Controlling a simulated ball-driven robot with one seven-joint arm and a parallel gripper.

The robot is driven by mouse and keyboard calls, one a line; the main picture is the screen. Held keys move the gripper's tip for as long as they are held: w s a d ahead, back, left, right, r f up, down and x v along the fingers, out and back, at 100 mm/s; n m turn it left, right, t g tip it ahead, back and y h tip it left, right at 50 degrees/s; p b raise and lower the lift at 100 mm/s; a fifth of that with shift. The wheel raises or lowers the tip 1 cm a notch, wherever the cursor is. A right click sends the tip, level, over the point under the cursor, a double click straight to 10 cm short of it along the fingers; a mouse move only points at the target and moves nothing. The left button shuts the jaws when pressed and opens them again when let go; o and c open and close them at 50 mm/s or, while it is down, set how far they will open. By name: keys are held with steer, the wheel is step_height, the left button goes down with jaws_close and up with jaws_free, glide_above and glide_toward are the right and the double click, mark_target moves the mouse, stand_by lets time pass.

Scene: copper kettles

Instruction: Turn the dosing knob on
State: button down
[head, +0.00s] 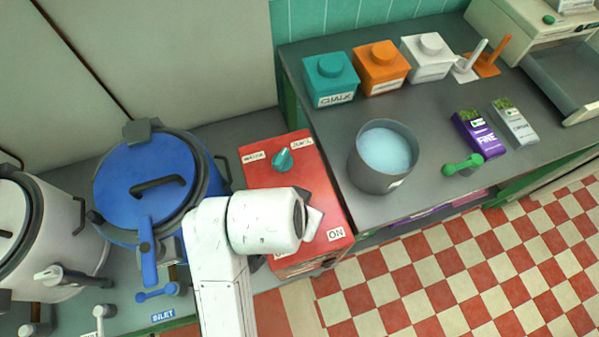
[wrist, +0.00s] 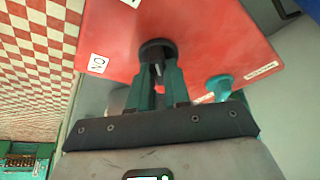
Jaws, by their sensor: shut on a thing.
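The red dosing box (head: 256,178) stands on the counter in the head view, and its red face fills the upper wrist view (wrist: 215,38). A dark round knob (wrist: 155,47) sits on that face. My gripper (wrist: 160,74), with teal fingers, is shut on this knob. The white "ON" label (head: 335,234) lies near the box's front right corner and also shows left of the knob in the wrist view (wrist: 97,64). My white wrist link hides the gripped knob in the head view. How far the knob is turned cannot be told.
A second, teal knob (head: 283,160) sits on the box's rear half between two labels. A blue-lidded kettle (head: 120,190) stands close on the left. A grey bucket of pale blue liquid (head: 378,180) stands close on the right. Teal, orange and white canisters line the back.

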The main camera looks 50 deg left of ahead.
steer(key=shift+w+d+n, duration=0.1)
steer(key=shift+n, duration=0.2)
steer(key=n+p, duration=0.1)
steer(key=n+y+p, duration=0.1)
steer(key=n, duration=0.1)
steer(key=shift+w+d+r+n+g, duration=0.1)
steer(key=shift+d+r+n+g, duration=0.1)
steer(key=shift+n+g, duration=0.15)
steer(key=n+p, duration=0.2)
steer(key=n+g+y+p, duration=0.1)
steer(key=n+p, duration=0.1)
steer(key=shift+w+g, duration=0.1)
steer(key=shift+g, duration=0.15)
steer(key=n+g, duration=0.1)
steer(key=n, duration=0.4)
steer(key=shift+w+a+f+g+y+p, duration=0.1)
steer(key=shift+w+g+y+p, duration=0.05)
steer(key=shift+g+y+p, duration=0.25)
steer(key=shift+n+g, duration=0.8)
steer(key=shift+n, duration=1.45)
steer(key=shift+a, duration=0.1)
steer(key=c, duration=1.1)
jaws_free()
